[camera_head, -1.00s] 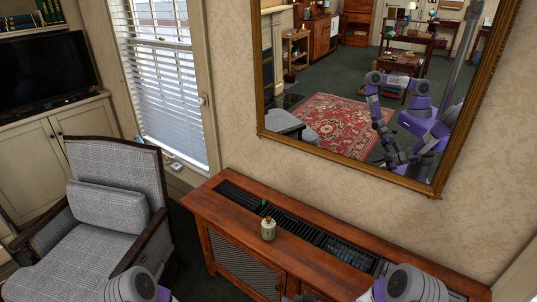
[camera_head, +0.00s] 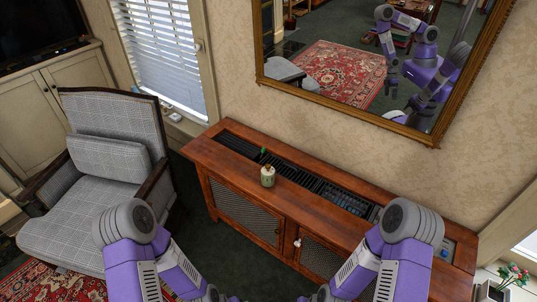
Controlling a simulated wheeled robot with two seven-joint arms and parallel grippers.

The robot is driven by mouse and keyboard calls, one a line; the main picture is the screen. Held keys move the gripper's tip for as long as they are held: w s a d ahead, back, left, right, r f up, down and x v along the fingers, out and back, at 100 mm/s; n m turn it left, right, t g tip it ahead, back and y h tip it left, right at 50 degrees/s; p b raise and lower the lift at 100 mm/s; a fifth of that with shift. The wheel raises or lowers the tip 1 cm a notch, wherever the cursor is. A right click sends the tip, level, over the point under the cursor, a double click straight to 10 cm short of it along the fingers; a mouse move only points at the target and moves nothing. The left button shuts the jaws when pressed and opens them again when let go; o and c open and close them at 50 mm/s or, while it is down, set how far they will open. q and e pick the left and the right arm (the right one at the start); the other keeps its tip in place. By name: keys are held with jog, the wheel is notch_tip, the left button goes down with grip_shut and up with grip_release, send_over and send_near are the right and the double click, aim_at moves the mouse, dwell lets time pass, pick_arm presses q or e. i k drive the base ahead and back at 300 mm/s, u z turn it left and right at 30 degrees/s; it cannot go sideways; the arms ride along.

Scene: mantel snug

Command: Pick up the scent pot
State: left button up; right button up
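The scent pot (camera_head: 267,177) is a small cream-green jar with a gold-coloured top. It stands upright on the wooden cabinet (camera_head: 330,211), near its front edge and left of its middle. Nothing holds or touches it. My two purple and grey arms come in from the bottom, one on each side of the pot and well apart from it. Both run toward the bottom middle, where the frame edge cuts them off. The grippers themselves are outside the direct view. The mirror reflects my arms, but too small to tell the fingers' state.
Dark slatted grilles (camera_head: 290,172) line the cabinet top behind the pot, with a small green item (camera_head: 263,150) there. A grey checked armchair (camera_head: 95,180) stands left. A gold-framed mirror (camera_head: 443,95) hangs above. A flower pot (camera_head: 497,292) is at the lower right.

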aim_at(267, 179)
jog(key=u, duration=0.1)
jog(key=k, duration=0.4)
jog(key=z, duration=0.35)
jog(key=i, duration=0.85)
jog(key=u, duration=0.85)
jog(key=i, duration=0.4)
jog(key=u, duration=0.45)
